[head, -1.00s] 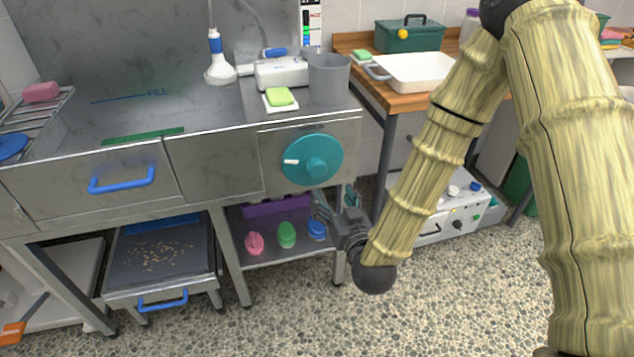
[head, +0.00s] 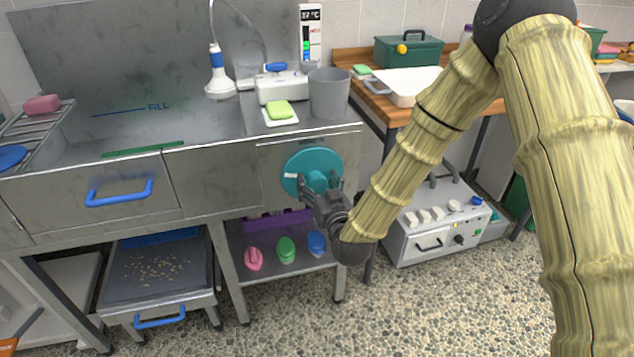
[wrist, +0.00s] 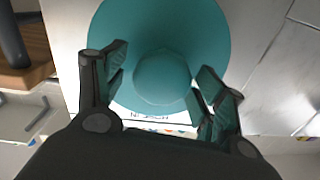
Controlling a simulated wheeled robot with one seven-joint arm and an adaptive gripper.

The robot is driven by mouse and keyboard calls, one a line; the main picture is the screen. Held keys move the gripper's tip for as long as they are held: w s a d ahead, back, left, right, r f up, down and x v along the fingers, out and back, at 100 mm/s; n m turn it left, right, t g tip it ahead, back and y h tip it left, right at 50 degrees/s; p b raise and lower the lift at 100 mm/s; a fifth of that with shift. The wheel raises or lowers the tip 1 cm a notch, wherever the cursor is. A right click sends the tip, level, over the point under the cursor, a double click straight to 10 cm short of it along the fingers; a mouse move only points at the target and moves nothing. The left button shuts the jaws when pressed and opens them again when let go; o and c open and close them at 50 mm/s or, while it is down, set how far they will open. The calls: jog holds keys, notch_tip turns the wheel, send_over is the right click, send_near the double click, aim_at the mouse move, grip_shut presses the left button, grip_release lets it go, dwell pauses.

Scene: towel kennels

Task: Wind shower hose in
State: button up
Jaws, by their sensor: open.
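A round teal reel wheel (head: 297,163) with a raised central knob is mounted on the steel front panel below the counter. It also fills the upper middle of the wrist view (wrist: 205,35), with the knob (wrist: 162,78) between my fingers. My gripper (head: 318,186) is open in front of the wheel and covers its lower right part. In the wrist view my fingers (wrist: 160,85) stand apart on either side of the knob; I cannot tell whether they touch it. The shower head (head: 219,80) stands on the sink deck, its grey hose (head: 243,18) looping up behind.
A grey cup (head: 329,93) and a green sponge (head: 279,109) sit on the counter above the wheel. Pink, green and blue items (head: 286,250) stand on the shelf below. A white machine (head: 420,241) stands on the floor at right. A wooden table (head: 398,113) holds a white tray.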

jog(key=shift+w+a, duration=0.15)
jog(key=shift+w, duration=0.2)
jog(key=shift+r, duration=0.1)
jog(key=c, duration=1.4)
jog(key=shift+c, duration=0.2)
